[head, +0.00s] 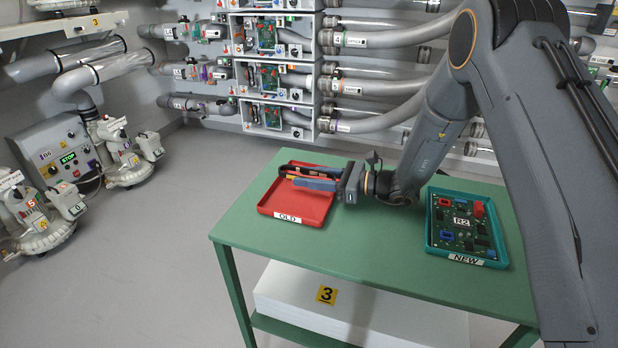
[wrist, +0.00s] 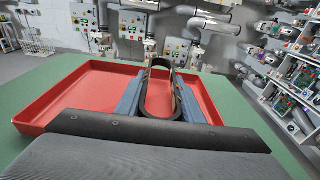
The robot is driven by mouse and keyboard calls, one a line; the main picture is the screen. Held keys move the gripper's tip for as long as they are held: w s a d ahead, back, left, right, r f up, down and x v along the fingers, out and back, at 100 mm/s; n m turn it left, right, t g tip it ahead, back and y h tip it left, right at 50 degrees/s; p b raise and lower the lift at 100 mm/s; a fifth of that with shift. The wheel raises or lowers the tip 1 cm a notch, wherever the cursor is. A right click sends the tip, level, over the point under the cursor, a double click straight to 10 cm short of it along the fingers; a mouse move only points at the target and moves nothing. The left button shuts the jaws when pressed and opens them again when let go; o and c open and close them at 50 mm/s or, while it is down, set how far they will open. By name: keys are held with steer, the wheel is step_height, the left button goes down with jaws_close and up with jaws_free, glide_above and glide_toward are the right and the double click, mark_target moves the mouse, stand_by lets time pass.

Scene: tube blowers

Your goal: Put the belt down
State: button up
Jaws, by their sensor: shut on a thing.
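The belt, a black loop (wrist: 146,110), is between the two blue-grey fingers of my gripper (wrist: 158,97) in the wrist view. My gripper (head: 312,180) is shut on the belt over the red tray labelled OLD (head: 291,212). In the head view the belt (head: 290,171) shows as a dark strip by the fingers. The red tray also shows in the wrist view (wrist: 90,78), with bare floor left of the belt. I cannot tell whether the belt touches the tray floor.
The trays are on a green table (head: 350,245). A teal tray labelled NEW (head: 478,262) holds a green circuit board marked R2 (head: 455,235) at the right. The tabletop between the trays is clear in front of my arm. Shelves with boards and pipes (head: 270,75) stand behind.

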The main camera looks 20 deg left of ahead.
steer(key=o, duration=1.1)
steer(key=shift+s+f, duration=0.2)
steer(key=shift+f, duration=0.55)
steer(key=shift+r, duration=0.2)
steer(key=d+r, duration=0.1)
steer(key=d, duration=0.7)
steer(key=d+r+b, duration=0.1)
steer(key=d, duration=0.2)
steer(key=shift+s+d+r, duration=0.3)
steer(key=shift+d+r, duration=0.05)
steer(key=shift+d, duration=0.05)
